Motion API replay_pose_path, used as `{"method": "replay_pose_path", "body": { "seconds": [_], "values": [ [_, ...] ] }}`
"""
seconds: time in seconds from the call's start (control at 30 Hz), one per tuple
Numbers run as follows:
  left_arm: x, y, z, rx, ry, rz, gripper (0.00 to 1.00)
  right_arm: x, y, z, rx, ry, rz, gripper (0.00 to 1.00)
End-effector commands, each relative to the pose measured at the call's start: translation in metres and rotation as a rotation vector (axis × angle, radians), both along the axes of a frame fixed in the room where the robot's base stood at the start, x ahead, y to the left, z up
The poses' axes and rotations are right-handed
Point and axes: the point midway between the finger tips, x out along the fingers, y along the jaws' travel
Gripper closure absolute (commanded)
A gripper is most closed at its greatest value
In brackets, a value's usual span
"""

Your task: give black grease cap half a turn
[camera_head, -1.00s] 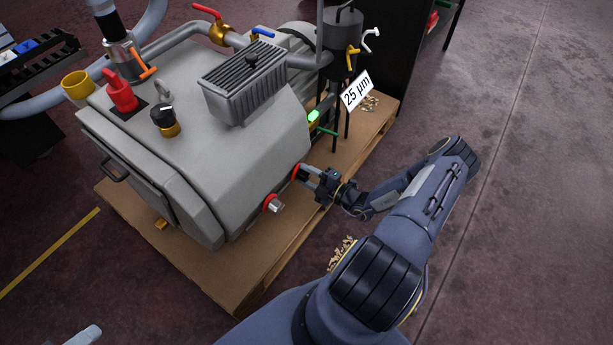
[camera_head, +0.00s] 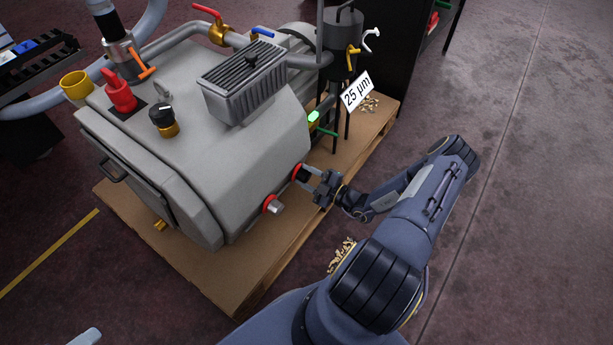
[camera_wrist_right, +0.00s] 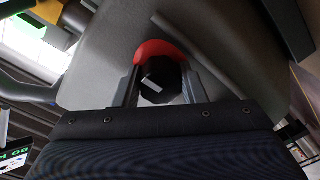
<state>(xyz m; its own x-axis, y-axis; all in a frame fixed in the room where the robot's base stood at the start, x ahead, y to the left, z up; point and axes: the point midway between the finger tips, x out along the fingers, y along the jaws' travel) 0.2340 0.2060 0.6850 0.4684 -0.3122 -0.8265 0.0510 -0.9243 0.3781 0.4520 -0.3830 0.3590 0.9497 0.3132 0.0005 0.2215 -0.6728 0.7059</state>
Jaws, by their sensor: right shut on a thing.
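The black grease cap (camera_wrist_right: 161,80) is a dark faceted knob in front of a red ring (camera_wrist_right: 160,48) in the right wrist view. In the head view it is on the right side of the grey pump (camera_head: 240,170), mostly hidden by my fingers at the red ring (camera_head: 298,172). My right gripper (camera_head: 306,173) is shut on the cap, with one finger on each side of it in the right wrist view (camera_wrist_right: 160,88).
A silver cap with a red ring (camera_head: 273,205) sits close by on the same pump side. The pump stands on a wooden pallet (camera_head: 240,285). A 25 µm sign (camera_head: 356,91) and a filter pot (camera_head: 343,40) are behind. The floor at right is clear.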

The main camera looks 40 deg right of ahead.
Motion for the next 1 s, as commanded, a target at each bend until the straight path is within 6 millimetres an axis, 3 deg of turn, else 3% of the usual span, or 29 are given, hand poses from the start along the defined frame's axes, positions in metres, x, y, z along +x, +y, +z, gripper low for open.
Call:
{"method": "replay_pose_path", "body": {
  "seconds": [0.17, 0.2, 0.37, 0.7, 1.0],
  "values": [
    [0.0, 0.0, 0.0, 0.0, 0.0, 0.0, 0.41, -0.001, 0.001, -0.001, -0.001, 0.003, 0.002, 0.85],
    [0.0, 0.0, 0.0, 0.0, 0.0, 0.0, 0.41, -0.001, 0.001, -0.001, -0.001, 0.003, 0.003, 0.61],
    [0.0, 0.0, 0.0, 0.0, 0.0, 0.0, 0.41, 0.0, 0.001, -0.001, -0.001, 0.002, 0.002, 0.41],
    [0.0, 0.0, 0.002, 0.0, 0.0, 0.0, 0.41, -0.004, -0.001, 0.0, -0.002, 0.002, -0.001, 0.41],
    [0.0, 0.0, 0.012, 0.0, 0.0, 0.0, 0.41, -0.049, -0.017, 0.001, -0.001, 0.004, -0.001, 0.41]
  ]
}}
